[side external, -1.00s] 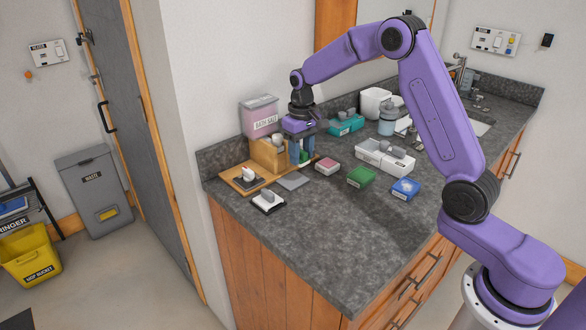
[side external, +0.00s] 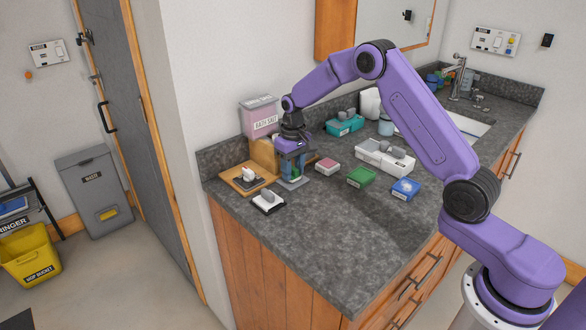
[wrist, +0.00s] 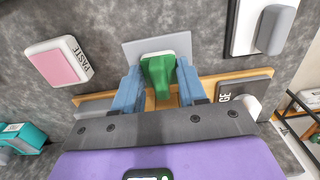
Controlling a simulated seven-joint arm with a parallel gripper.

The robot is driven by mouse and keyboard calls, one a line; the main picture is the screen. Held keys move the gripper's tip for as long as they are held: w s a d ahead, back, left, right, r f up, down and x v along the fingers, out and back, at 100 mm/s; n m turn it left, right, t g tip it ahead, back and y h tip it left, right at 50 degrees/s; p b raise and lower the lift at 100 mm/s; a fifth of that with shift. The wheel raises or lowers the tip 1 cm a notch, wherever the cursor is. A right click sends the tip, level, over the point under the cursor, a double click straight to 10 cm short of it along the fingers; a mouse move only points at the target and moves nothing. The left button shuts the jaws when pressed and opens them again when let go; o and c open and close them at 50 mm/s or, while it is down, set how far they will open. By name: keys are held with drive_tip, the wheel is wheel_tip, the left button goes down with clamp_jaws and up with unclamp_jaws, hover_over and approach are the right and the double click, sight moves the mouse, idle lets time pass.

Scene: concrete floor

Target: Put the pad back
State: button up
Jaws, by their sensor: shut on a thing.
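My gripper (side external: 291,179) points down over the counter near the wooden stand. It is shut on a green-handled pad (wrist: 158,75) with a pale base, which also shows in the side view (side external: 295,172), partly hidden by the fingers. The pad is upright, over or on a flat grey plate (wrist: 132,50) on the counter; I cannot tell whether it touches the plate. The wooden stand (side external: 238,181) has an upright block (side external: 263,151). On its left part sits a dark piece with a white knob (side external: 249,175).
Pink (side external: 327,166), green (side external: 361,177) and blue (side external: 405,189) boxes stand to the right. A bath salt tub (side external: 259,118) is behind. The front counter is clear.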

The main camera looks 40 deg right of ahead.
sight(293, 167)
drive_tip(key=shift+f, duration=0.1)
drive_tip(key=o, duration=1)
wheel_tip(293, 167, up, 12)
drive_tip(key=s+a+r+n, duration=0.3)
drive_tip(key=s+a, duration=0.4)
drive_tip(key=a, duration=0.1)
drive_tip(key=s+a+n, duration=0.3)
drive_tip(key=s+a, duration=0.1)
drive_tip(key=s, duration=0.8)
drive_tip(key=s+d+n, duration=0.1)
drive_tip(key=s+n, duration=0.1)
drive_tip(key=s, duration=0.5)
drive_tip(key=s+d+f+n, duration=0.1)
drive_tip(key=s+d+n, duration=0.1)
drive_tip(key=s, duration=0.6)
drive_tip(key=s+d+f+n, duration=0.1)
drive_tip(key=s+n, duration=0.1)
drive_tip(key=s, duration=0.6)
drive_tip(key=shift+s+d+f+n, duration=0.2)
drive_tip(key=shift+d+f+n, duration=0.05)
drive_tip(key=shift+d+n, duration=0.1)
